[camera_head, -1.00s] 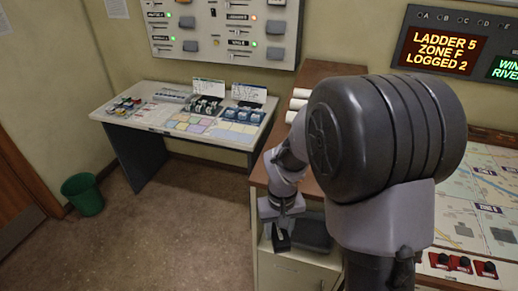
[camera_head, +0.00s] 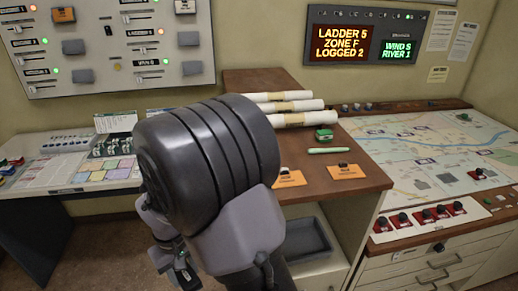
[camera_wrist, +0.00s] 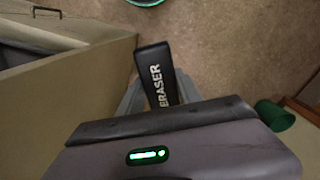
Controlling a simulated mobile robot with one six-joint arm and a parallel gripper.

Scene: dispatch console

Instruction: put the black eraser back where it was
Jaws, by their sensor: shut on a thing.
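The black eraser (camera_wrist: 153,62), with white "ERASER" lettering, juts out beyond my gripper (camera_wrist: 159,93) in the wrist view. The grey fingers are shut on it, one on each side, with carpet below. In the head view my gripper (camera_head: 181,268) hangs low at the left front of the brown-topped cabinet, with a dark end of the eraser (camera_head: 187,279) showing. Two orange labels (camera_head: 291,179) (camera_head: 347,172) lie on the cabinet top, each with a small dark item on it. My arm hides part of that top.
White paper rolls (camera_head: 295,107), a green box-like item (camera_head: 324,135) and a green marker (camera_head: 327,150) lie on the cabinet top. A grey tray (camera_head: 299,236) sits on the shelf below. The map table (camera_head: 420,160) stands right; the side desk (camera_head: 60,183) is left.

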